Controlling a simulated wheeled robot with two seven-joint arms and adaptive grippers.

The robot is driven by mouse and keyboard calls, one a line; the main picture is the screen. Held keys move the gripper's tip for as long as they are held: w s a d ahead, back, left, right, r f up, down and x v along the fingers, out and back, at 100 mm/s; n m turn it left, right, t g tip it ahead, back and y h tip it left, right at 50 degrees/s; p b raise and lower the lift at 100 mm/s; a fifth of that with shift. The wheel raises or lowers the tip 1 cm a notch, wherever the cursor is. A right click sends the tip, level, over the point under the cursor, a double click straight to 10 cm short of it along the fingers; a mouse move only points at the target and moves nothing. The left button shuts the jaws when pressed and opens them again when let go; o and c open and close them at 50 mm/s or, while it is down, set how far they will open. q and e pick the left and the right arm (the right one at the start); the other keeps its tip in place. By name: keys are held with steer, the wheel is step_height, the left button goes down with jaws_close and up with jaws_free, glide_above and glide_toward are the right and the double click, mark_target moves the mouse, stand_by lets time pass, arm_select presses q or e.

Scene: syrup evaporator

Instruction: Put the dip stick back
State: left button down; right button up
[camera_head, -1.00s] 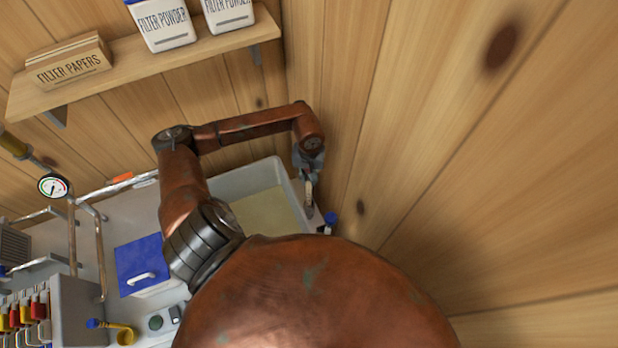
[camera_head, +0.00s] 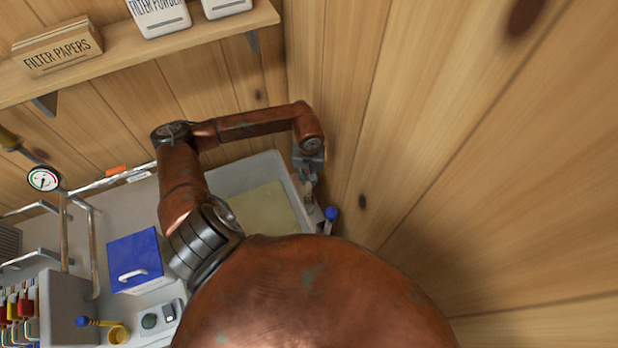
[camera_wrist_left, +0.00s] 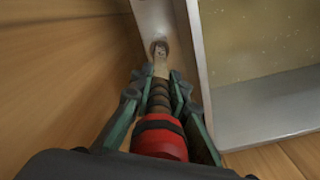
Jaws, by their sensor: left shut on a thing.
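My left gripper (camera_head: 309,178) is shut on the dip stick (camera_wrist_left: 158,98) beside the right end of the grey pan (camera_head: 282,165). In the left wrist view, its two green fingers (camera_wrist_left: 157,95) flank the stick's brown ridged part. A red end with a black band lies close to the camera. The stick's pale far end points at a round brownish spot (camera_wrist_left: 159,46) on the pale ledge next to the pan wall. I cannot tell whether the tip is inside it or just above. My right gripper is not in view.
The wooden wall (camera_head: 400,130) is close on the right. A blue-topped item (camera_head: 331,214) stands just right of the gripper. The pan holds amber liquid (camera_head: 262,210). A blue-lidded box (camera_head: 138,258), a gauge (camera_head: 44,179) and a shelf (camera_head: 120,62) are to the left.

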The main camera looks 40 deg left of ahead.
arm_select(q)
steer(key=shift+r, duration=0.1)
steer(key=c, duration=1.9)
jaws_free()
steer(key=shift+o, duration=0.7)
steer(key=o, duration=0.6)
